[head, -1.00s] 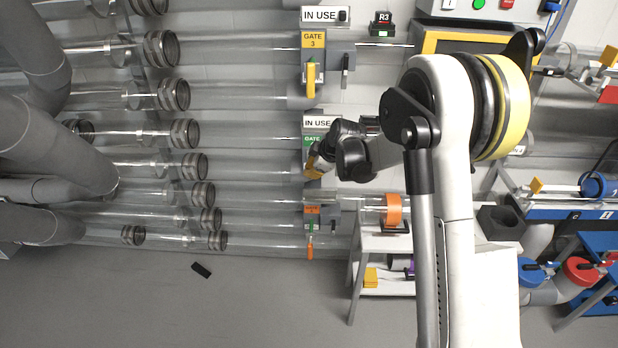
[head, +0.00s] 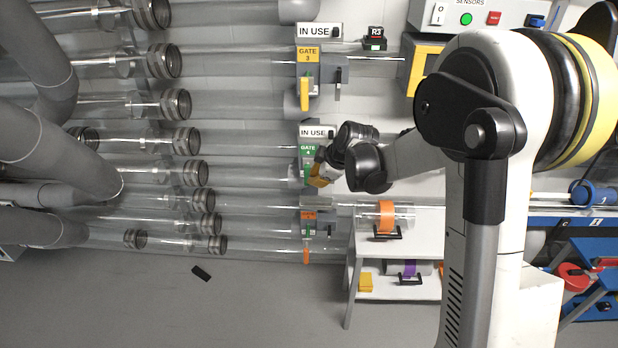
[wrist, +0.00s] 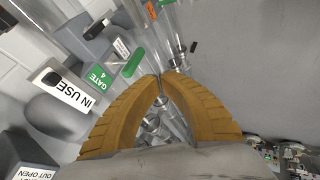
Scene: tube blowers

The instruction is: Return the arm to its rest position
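My arm (head: 478,190) stands large at the right of the head view, its forearm reaching left toward the gate column. My gripper (head: 318,180), with yellow fingers, is beside the green GATE 4 label (head: 308,151). In the wrist view the ribbed yellow fingers of my gripper (wrist: 160,78) come together at their tips, with nothing held between them. The green GATE 4 label (wrist: 100,77) and a green handle (wrist: 133,62) lie to the upper left of the fingers. Whether the gripper touches the gate cannot be told.
Clear tubes (head: 235,140) with metal collars run across the left and middle. GATE 3 (head: 308,55) with its yellow handle is above. A white shelf (head: 425,240) holds an orange-banded canister (head: 386,216). A black item (head: 201,273) lies on the otherwise clear floor.

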